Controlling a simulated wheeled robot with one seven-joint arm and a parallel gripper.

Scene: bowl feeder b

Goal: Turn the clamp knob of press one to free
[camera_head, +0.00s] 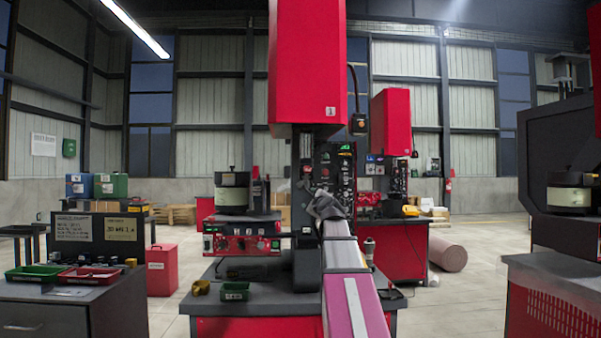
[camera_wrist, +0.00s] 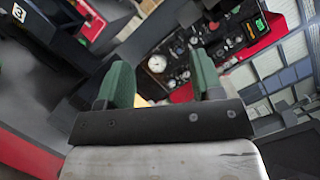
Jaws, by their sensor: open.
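The nearest red press (camera_head: 308,70) stands in the middle of the head view, with a dark upright control panel (camera_head: 337,178) on its column. My gripper (camera_head: 322,197) is in front of this panel at the end of my arm, which partly covers it. In the wrist view my gripper (camera_wrist: 164,82) is open, with two green fingertips apart and nothing between them. Beyond them is a tilted dark panel (camera_wrist: 185,60) with a white round gauge (camera_wrist: 157,63), several small knobs and a green-lit display (camera_wrist: 260,25). I cannot tell which knob is the clamp knob.
A bench (camera_head: 70,297) with green and red trays stands left. A dark machine (camera_head: 560,150) stands right. Open floor (camera_head: 470,300) lies between.

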